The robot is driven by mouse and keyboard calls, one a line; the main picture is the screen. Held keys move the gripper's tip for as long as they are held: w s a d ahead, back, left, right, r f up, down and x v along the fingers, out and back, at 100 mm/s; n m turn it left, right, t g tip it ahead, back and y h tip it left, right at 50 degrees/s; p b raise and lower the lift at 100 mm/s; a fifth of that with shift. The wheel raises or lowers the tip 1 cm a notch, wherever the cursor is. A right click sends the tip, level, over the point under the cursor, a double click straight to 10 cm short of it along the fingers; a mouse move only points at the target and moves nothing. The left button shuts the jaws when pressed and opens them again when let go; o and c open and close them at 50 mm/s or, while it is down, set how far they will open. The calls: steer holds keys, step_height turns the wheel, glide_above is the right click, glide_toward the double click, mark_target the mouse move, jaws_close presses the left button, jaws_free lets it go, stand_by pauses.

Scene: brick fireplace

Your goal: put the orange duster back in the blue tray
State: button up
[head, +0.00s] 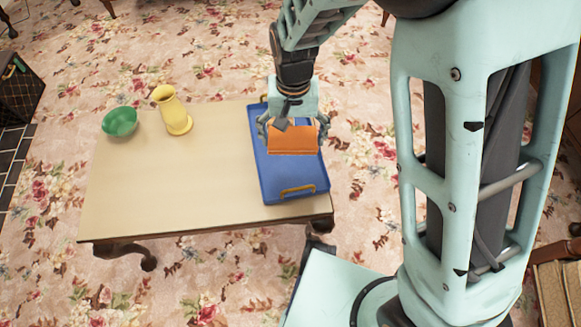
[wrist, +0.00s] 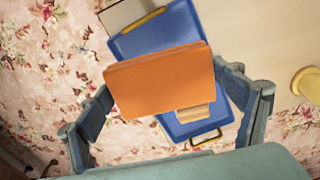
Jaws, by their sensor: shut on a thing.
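The orange duster (head: 292,139) is a block-like piece held between the two fingers of my gripper (head: 293,130). In the wrist view the duster (wrist: 160,80) sits across the middle, with a finger at each side. The blue tray (head: 310,182) lies on the right end of the table and has yellow handles at its ends. The duster appears above the tray, and blue tray surface (wrist: 150,38) shows around it in the wrist view. The gap between duster and tray floor is hard to judge. The duster hides the tray's middle.
The low wooden table (head: 200,190) has bare room left of the tray. A yellow jug (head: 172,110) and a green bowl (head: 120,122) stand at its far left. A small tan patch (wrist: 196,112) shows below the duster; I cannot tell what it is.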

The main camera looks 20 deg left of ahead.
steer(key=s+a+f+n, duration=0.1)
steer(key=s+a+f, duration=0.4)
steer(key=s, duration=0.5)
steer(key=b, duration=0.4)
glide_above(291, 169)
steer(key=shift+n, duration=0.3)
steer(key=f, duration=0.8)
steer(key=shift+s+a+f, duration=0.15)
steer(key=shift+s+f, duration=0.1)
steer(key=shift+s, duration=0.15)
steer(key=shift+w+f+b, duration=0.15)
steer(key=shift+f+b, duration=0.05)
steer(key=shift+b, duration=0.1)
steer(key=shift+w+f+b, duration=0.2)
steer(key=shift+f+b, duration=0.55)
steer(key=shift+f, duration=1)
steer(key=shift+f, duration=0.1)
steer(key=o, duration=1.1)
